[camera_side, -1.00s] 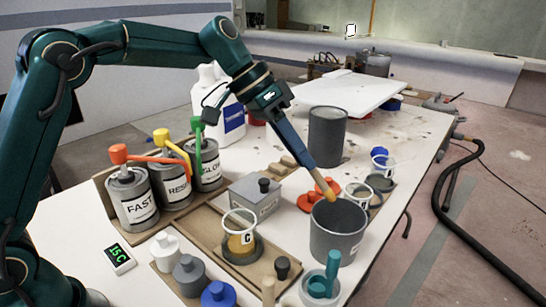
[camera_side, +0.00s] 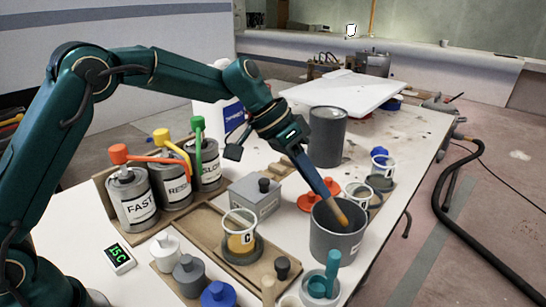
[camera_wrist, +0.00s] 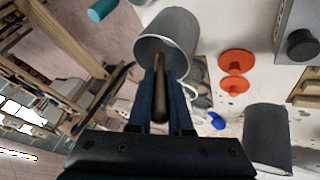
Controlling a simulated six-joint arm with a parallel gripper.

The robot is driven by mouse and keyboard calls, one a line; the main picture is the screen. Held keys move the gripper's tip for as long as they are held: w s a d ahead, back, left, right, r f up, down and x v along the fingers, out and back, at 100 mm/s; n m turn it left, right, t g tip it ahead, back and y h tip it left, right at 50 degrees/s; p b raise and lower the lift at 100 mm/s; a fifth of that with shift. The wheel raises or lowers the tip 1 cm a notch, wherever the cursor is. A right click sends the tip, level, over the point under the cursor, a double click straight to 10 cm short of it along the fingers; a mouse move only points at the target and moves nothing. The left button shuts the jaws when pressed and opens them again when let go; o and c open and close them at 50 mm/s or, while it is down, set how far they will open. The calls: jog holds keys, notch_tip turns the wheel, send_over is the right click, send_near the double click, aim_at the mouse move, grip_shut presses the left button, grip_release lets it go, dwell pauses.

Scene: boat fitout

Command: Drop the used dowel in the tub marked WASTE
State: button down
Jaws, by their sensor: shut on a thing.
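My gripper (camera_side: 326,196) is shut on a brown wooden dowel (camera_side: 339,213). In the side view the dowel tilts down into the mouth of an open grey tub (camera_side: 336,245). The wrist view shows the dowel (camera_wrist: 160,92) between my fingers (camera_wrist: 160,105), its end in front of the mouth of the grey tub (camera_wrist: 172,33). I cannot tell whether it touches the tub wall. A second dark grey tub (camera_side: 327,137) stands farther back. I can read no WASTE label on either.
Two red-orange lids (camera_wrist: 236,61) lie beside the near tub. A cup with a teal handle (camera_side: 320,287) stands close in front of it. Clear cups (camera_side: 357,196) stand behind right. A grey box (camera_side: 254,198) and labelled cans (camera_side: 132,199) stand left.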

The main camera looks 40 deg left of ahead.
jog(key=c, duration=0.8)
grip_release()
jog(key=shift+o, duration=0.2)
jog(key=shift+v, duration=2.5)
